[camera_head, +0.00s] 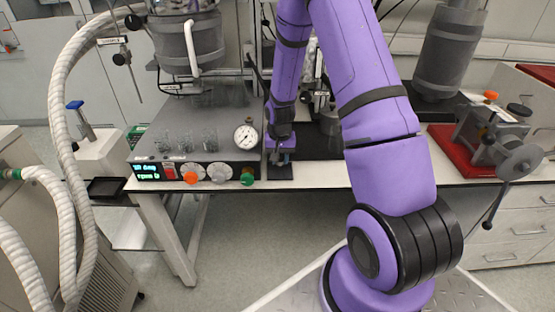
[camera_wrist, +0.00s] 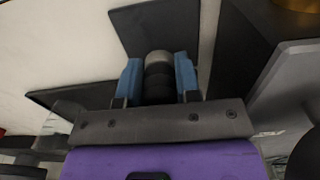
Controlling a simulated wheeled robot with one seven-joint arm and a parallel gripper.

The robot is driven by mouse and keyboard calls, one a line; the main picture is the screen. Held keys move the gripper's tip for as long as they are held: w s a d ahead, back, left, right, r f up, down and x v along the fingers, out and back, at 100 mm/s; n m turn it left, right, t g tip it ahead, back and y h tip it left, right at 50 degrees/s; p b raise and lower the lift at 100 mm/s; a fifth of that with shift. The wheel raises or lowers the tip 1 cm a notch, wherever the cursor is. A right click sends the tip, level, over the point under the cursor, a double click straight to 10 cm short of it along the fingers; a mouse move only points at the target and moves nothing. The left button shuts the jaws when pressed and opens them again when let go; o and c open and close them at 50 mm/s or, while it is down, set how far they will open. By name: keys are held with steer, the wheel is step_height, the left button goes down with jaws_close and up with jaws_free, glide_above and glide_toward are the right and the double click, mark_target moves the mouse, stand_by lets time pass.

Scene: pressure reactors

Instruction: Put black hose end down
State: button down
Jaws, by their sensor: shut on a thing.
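My gripper (camera_wrist: 157,62) has its two blue fingers closed on either side of the black hose end (camera_wrist: 158,85), which is a short black cylinder with a grey tip. In the head view my gripper (camera_head: 282,156) points down at the front edge of the white bench, just right of the reactor's control box. The hose end is too small and covered there to make out clearly. A dark flat pad (camera_head: 281,173) lies below my gripper. I cannot tell whether the hose end touches a surface.
The control box (camera_head: 205,150) with a gauge and coloured knobs stands close on the left. A metal clamp-like device (camera_head: 490,135) sits on a red tray (camera_head: 452,150) at the right. Black flat plates (camera_wrist: 150,25) lie on the pale bench in the wrist view.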

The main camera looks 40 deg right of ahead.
steer(key=shift+f, duration=1.3)
steer(key=c, duration=0.8)
jaws_free()
steer(key=shift+f, duration=0.1)
step_height(320, 180, up, 12)
steer(key=shift+r, duration=0.15)
steer(key=s+a+r+n+t, duration=0.1)
steer(key=s+a+r+n, duration=0.2)
steer(key=r, duration=0.7)
steer(key=s+a+r+t, duration=0.1)
steer(key=s+a+r, duration=0.3)
steer(key=r, duration=0.5)
steer(key=s+a+r+n+t, duration=0.1)
steer(key=s+a+r, duration=0.1)
steer(key=s, duration=0.4)
steer(key=s+a+r+n+t, duration=0.1)
steer(key=s+a+r, duration=0.1)
steer(key=s+r, duration=0.3)
steer(key=s+a+r+n+t, duration=0.1)
steer(key=s+r, duration=0.3)
steer(key=s, duration=0.4)
steer(key=shift+s+a+r+n, duration=0.25)
steer(key=shift+a+n, duration=0.15)
steer(key=shift+a, duration=0.15)
